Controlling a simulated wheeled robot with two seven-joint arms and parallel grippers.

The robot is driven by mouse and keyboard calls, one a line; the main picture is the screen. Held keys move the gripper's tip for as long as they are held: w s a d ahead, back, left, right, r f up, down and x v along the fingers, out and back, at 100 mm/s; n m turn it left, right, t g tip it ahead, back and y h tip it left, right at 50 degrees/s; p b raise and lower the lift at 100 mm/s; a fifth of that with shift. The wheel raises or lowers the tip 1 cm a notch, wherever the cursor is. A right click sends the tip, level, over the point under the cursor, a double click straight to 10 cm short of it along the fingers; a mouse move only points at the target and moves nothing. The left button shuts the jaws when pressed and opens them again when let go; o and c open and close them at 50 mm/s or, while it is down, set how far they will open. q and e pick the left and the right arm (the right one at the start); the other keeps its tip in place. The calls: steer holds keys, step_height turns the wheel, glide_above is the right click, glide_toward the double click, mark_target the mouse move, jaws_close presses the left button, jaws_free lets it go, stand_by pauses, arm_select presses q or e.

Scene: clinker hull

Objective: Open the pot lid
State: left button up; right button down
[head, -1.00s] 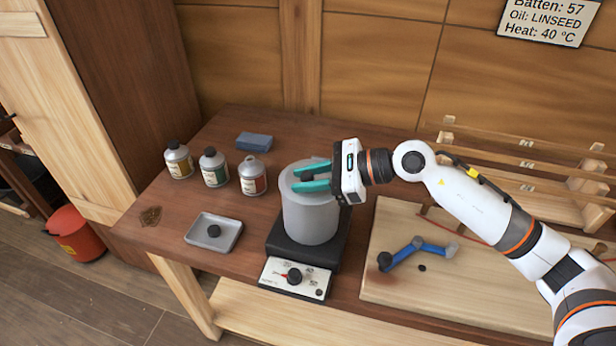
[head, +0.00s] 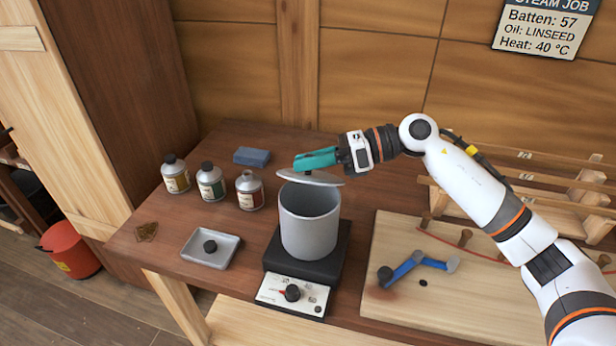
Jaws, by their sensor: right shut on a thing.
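The grey pot (head: 309,224) stands upright on a black heater base (head: 337,262) with a dial panel. Its round grey lid (head: 325,180) is raised above the pot's rim and slightly tilted, and the pot's opening shows below it. My right gripper (head: 312,161), with teal fingers, is shut at the top of the lid and holds it up; the lid's knob is hidden by the fingers. My left gripper is not in view.
Three bottles (head: 211,182) and a blue block (head: 252,156) stand left of the pot. A grey tray (head: 228,257) holds a dark knob. A wooden board (head: 400,306) with a blue tool lies right. A wooden rack (head: 560,195) stands behind it.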

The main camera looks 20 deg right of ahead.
mark_target(314, 173)
steer(key=w+m, duration=0.1)
steer(key=d+r+m+y, duration=0.1)
steer(key=w, duration=0.1)
steer(key=shift+w+d+r+m+g+b, duration=0.3)
steer(key=shift+r+m+b, duration=0.05)
steer(key=shift+m, duration=0.05)
steer(key=w+d+m+y, duration=0.1)
steer(key=w+m+b, duration=0.1)
steer(key=m, duration=0.1)
steer(key=shift+w+d+r+y, duration=0.3)
steer(key=shift+w+d+y, duration=0.05)
steer(key=shift+d+y, duration=0.05)
steer(key=w+d+f+m+t+y+b, duration=0.1)
steer(key=w+d+m+y+b, duration=0.1)
steer(key=w+m, duration=0.3)
steer(key=shift+d+f+m, duration=0.25)
steer(key=shift+d+m, duration=0.5)
steer(key=shift+m, duration=0.35)
steer(key=shift+y, duration=0.3)
steer(key=c, duration=1.2)
jaws_free()
steer(key=shift+c, duration=0.2)
